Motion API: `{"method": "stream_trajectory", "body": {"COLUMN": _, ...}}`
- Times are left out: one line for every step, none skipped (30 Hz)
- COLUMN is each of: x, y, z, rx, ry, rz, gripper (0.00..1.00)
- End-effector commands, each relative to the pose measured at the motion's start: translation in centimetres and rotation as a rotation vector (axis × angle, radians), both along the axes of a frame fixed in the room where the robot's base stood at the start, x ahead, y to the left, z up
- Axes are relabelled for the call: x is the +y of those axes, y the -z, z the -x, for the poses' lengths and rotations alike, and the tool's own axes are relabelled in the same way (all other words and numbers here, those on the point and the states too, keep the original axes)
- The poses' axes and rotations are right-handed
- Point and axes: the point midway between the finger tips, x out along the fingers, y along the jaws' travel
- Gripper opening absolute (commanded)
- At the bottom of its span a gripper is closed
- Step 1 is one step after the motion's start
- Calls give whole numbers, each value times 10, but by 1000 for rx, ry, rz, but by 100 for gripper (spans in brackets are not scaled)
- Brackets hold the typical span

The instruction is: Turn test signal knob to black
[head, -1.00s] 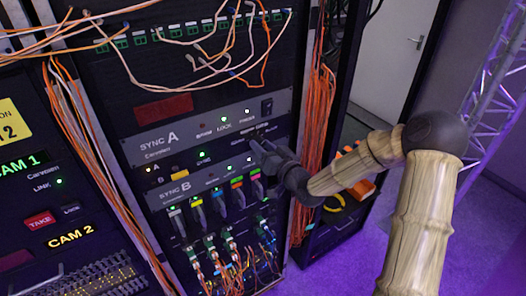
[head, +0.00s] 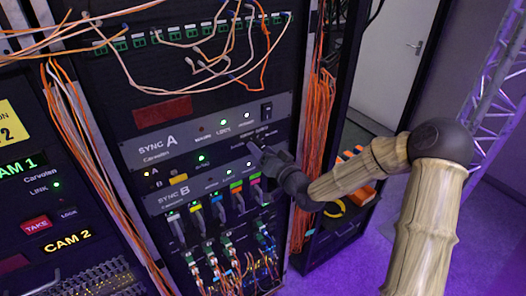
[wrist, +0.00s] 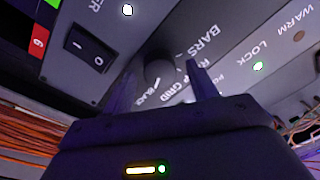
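The test signal knob (wrist: 159,70) is a dark round knob on the grey panel in the wrist view, with the labels BARS, GRID and BLACK around it. I cannot clearly tell where its pointer is set. My gripper (wrist: 158,78) is open, with one finger on each side of the knob. The fingers appear apart from its sides, though contact is hard to judge in the dim light. In the head view, my gripper (head: 257,152) is at the right end of the SYNC A panel (head: 190,145) and hides the knob.
A black rocker switch (wrist: 88,47) is left of the knob in the wrist view. The SYNC B panel (head: 172,192) with several coloured cable plugs lies below. Orange cables (head: 316,130) hang right of the rack. Purple floor (head: 350,260) is open at right.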

Motion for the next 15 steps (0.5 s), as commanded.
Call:
{"method": "stream_trajectory", "body": {"x": 0, "y": 0, "z": 0, "rx": 0, "ry": 0, "rz": 0, "gripper": 58}}
{"method": "stream_trajectory", "body": {"x": 0, "y": 0, "z": 0, "rx": 0, "ry": 0, "rz": 0, "gripper": 58}}
{"method": "stream_trajectory", "body": {"x": 0, "y": 0, "z": 0, "rx": -1, "ry": 0, "rz": 1, "gripper": 58}}
{"method": "stream_trajectory", "body": {"x": 0, "y": 0, "z": 0, "rx": -1, "ry": 0, "rz": 1, "gripper": 58}}
{"method": "stream_trajectory", "body": {"x": 0, "y": 0, "z": 0, "rx": -1, "ry": 0, "rz": 1, "gripper": 58}}
{"method": "stream_trajectory", "body": {"x": 0, "y": 0, "z": 0, "rx": -1, "ry": 0, "rz": 1, "gripper": 58}}
{"method": "stream_trajectory", "body": {"x": 0, "y": 0, "z": 0, "rx": -1, "ry": 0, "rz": 1, "gripper": 58}}
{"method": "stream_trajectory", "body": {"x": 0, "y": 0, "z": 0, "rx": -1, "ry": 0, "rz": 1, "gripper": 58}}
{"method": "stream_trajectory", "body": {"x": -1, "y": 1, "z": 1, "rx": -1, "ry": 0, "rz": 1, "gripper": 58}}
{"method": "stream_trajectory", "body": {"x": -2, "y": 1, "z": 2, "rx": -1, "ry": 0, "rz": 2, "gripper": 58}}
{"method": "stream_trajectory", "body": {"x": -3, "y": 1, "z": 3, "rx": -1, "ry": 1, "rz": 2, "gripper": 58}}
{"method": "stream_trajectory", "body": {"x": -5, "y": 1, "z": 6, "rx": -1, "ry": 1, "rz": 3, "gripper": 58}}
{"method": "stream_trajectory", "body": {"x": -7, "y": 2, "z": 8, "rx": -1, "ry": 2, "rz": 3, "gripper": 58}}
{"method": "stream_trajectory", "body": {"x": -9, "y": 2, "z": 11, "rx": -1, "ry": 2, "rz": 3, "gripper": 58}}
{"method": "stream_trajectory", "body": {"x": -12, "y": 3, "z": 15, "rx": -1, "ry": 2, "rz": 3, "gripper": 58}}
